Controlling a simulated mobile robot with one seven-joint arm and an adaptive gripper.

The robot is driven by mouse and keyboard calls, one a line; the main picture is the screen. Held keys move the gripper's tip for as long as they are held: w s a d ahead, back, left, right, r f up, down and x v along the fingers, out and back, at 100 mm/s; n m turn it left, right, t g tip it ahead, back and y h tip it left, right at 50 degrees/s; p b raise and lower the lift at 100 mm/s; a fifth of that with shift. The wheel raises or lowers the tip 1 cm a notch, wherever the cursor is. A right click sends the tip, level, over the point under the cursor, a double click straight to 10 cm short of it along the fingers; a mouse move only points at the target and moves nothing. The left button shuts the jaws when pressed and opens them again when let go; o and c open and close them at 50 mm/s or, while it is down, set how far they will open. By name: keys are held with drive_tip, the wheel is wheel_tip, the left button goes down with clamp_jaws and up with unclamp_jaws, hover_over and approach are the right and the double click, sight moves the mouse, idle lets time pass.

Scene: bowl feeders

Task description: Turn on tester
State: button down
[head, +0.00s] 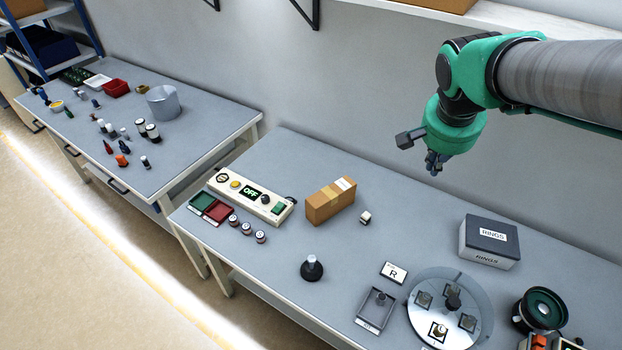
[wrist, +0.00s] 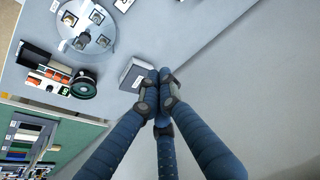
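The tester (head: 250,197) is a long cream box at the left of the near bench in the head view. It has a yellow button (head: 235,184), a lit display (head: 251,191) reading OFF, a dark knob (head: 266,199) and a green switch (head: 277,209) at its right end. My gripper (head: 435,168) hangs high above the bench, right of the tester and well apart from it. In the wrist view my gripper (wrist: 160,78) has its blue fingers drawn together at the tips, with nothing visible between them. The tester is not recognisable in the wrist view.
A cardboard box (head: 330,202) stands just right of the tester. Red and green trays (head: 211,208) and several small cylinders (head: 247,229) lie before it. A RINGS box (head: 488,242), a round plate (head: 420,318) and a bowl feeder (head: 540,310) stand right. A wall is behind.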

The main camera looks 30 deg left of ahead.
drive_tip(key=w+a+f, duration=0.1)
drive_tip(key=a+f, duration=0.2)
drive_tip(key=a, duration=0.3)
drive_tip(key=w+a+f, duration=0.2)
drive_tip(key=a, duration=0.4)
drive_tip(key=b, duration=0.2)
hover_over(280, 204)
drive_tip(key=s, duration=0.5)
wheel_tip(280, 204, down, 22)
drive_tip(key=shift+s, duration=0.15)
drive_tip(key=shift+f, duration=0.1)
drive_tip(key=b+x, duration=0.2)
drive_tip(key=x, duration=1.1)
drive_tip(key=shift+d+f, duration=0.15)
drive_tip(key=shift+f, duration=0.2)
drive_tip(key=shift+w+p, duration=0.25)
drive_tip(key=shift+p, duration=0.1)
